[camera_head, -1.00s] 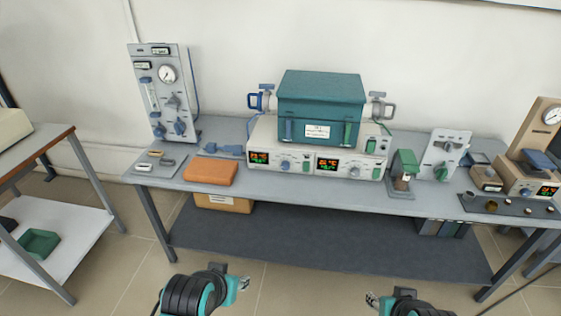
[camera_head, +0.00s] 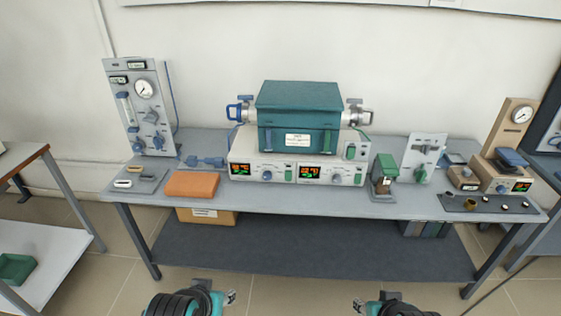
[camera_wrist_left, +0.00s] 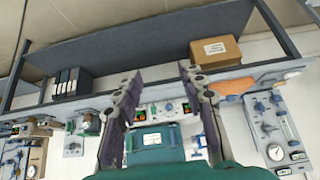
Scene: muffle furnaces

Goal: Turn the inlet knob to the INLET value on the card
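A grey gauge panel (camera_head: 140,108) stands upright at the left of the bench, with a round dial, a flow tube and several blue knobs (camera_head: 150,117); I cannot read which is the inlet. It also shows upside down in the left wrist view (camera_wrist_left: 276,130). A white card (camera_head: 297,139) is on the front of the teal furnace (camera_head: 297,101); its text is too small to read. My left gripper (camera_head: 230,298) is low in front of the bench, open and empty in the left wrist view (camera_wrist_left: 159,72). My right gripper (camera_head: 360,306) is also low, its fingers unclear.
The bench (camera_head: 255,200) also carries an orange block (camera_head: 191,184), controllers with lit displays (camera_head: 266,171), a green-topped device (camera_head: 384,170) and a small grey panel (camera_head: 424,157). A cardboard box (camera_head: 207,215) sits on the lower shelf. A side table (camera_head: 50,225) stands at left.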

